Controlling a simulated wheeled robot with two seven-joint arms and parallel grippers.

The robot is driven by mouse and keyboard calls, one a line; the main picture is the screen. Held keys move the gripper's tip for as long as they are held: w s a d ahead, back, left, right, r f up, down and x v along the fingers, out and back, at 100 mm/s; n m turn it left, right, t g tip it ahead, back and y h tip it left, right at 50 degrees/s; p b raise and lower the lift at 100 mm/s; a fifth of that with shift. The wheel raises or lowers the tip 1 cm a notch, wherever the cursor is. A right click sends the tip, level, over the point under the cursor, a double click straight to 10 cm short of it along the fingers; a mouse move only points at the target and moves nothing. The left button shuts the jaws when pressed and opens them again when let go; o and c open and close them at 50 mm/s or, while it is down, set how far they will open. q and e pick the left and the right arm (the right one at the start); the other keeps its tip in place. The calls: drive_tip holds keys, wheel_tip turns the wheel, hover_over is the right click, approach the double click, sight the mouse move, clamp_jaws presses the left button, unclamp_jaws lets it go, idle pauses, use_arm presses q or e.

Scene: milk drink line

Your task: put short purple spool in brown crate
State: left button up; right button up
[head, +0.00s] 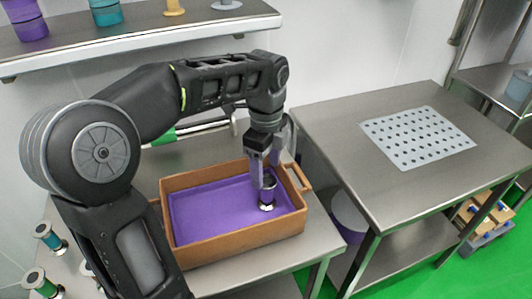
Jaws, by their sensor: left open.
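The brown crate (245,241) stands on a steel table in the head view, with a purple floor inside. A short spool (267,196) with pale metal ends and a dark, purplish middle stands upright inside the crate, near its right end. My left gripper (264,178) reaches down over the crate with its fingers pointing down. It is open, with its fingertips right at the top of the spool. The fingers partly hide the spool, and I cannot tell whether they touch it. My right gripper is not in view.
Other spools, one with a teal middle (50,237) and one with a green middle (42,284), stand left of the crate. A shelf (150,36) hangs behind with several items. A table with a perforated grey mat (418,138) stands right.

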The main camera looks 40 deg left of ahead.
use_arm(q)
drive_tip(key=shift+r, duration=2.2)
